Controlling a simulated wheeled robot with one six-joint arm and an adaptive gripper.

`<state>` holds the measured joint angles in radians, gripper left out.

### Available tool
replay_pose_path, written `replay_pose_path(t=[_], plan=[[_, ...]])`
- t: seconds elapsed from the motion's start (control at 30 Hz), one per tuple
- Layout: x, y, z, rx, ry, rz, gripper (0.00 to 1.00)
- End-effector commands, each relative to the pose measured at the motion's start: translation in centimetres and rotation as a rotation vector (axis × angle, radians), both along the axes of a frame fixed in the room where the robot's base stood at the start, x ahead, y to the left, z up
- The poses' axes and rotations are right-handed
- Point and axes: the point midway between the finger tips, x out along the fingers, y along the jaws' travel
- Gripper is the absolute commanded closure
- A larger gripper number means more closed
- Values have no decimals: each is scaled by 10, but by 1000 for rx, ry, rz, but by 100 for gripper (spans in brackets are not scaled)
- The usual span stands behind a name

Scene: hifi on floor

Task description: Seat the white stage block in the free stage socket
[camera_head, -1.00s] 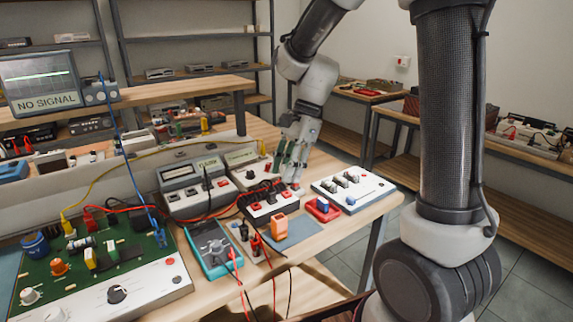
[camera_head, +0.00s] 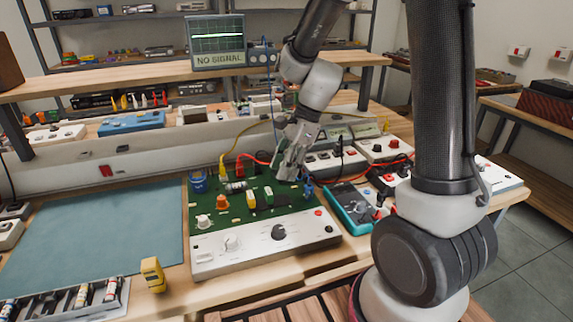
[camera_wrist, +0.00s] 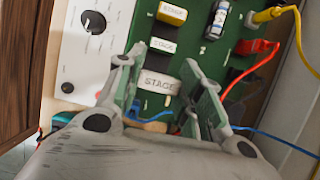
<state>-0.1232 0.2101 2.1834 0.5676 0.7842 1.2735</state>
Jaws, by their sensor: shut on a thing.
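My gripper (camera_head: 290,165) is over the back right part of the green circuit board (camera_head: 215,190). In the wrist view my gripper (camera_wrist: 160,88) has a white block marked STAGE (camera_wrist: 157,84) between its fingertips, above the green board. In the head view this block is hidden by the fingers. Beyond it in the wrist view are another white piece marked STAGE (camera_wrist: 163,45) and a yellow STAGE block (camera_wrist: 172,14) on the board. Dark patches lie beside them; I cannot tell which is the free socket.
The board's white front panel (camera_head: 215,262) carries knobs. A teal multimeter (camera_head: 352,205) and wires stand close to its right; a red lead (camera_wrist: 258,70) and yellow lead (camera_wrist: 275,14) plug into the board. A blue-green mat (camera_head: 100,240) lies clear on the left.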

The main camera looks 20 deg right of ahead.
Motion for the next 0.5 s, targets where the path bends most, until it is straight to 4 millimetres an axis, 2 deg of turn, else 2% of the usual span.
replay_pose_path(t=[0.5], plan=[[1,0,-45,1,2,-8,88]])
